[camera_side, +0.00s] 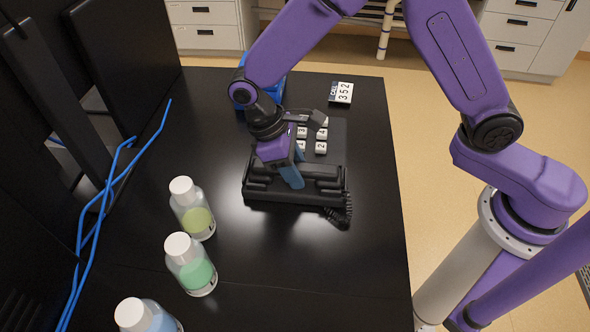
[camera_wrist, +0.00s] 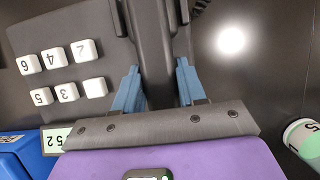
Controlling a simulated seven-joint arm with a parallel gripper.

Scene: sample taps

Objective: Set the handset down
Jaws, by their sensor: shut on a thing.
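The black handset (camera_side: 265,192) lies lengthwise across the front of the dark telephone base (camera_side: 336,142), whose white number keys show in both views. My gripper (camera_side: 292,180) points down from above with its blue fingers shut on the middle of the handset. In the wrist view, the handset (camera_wrist: 155,50) runs between the two fingers (camera_wrist: 158,88), beside the telephone base (camera_wrist: 75,20). The handset looks about level, at or just above its cradle. Whether it touches the cradle is hidden by the gripper and the dark-on-dark colours.
A coiled black cord (camera_side: 341,214) hangs at the handset's right end. A card reading 352 (camera_side: 340,92) and a blue bin (camera_side: 275,88) are behind. Bottles (camera_side: 193,208) stand front left, with blue cables (camera_side: 105,200) beyond. The table's front right is clear.

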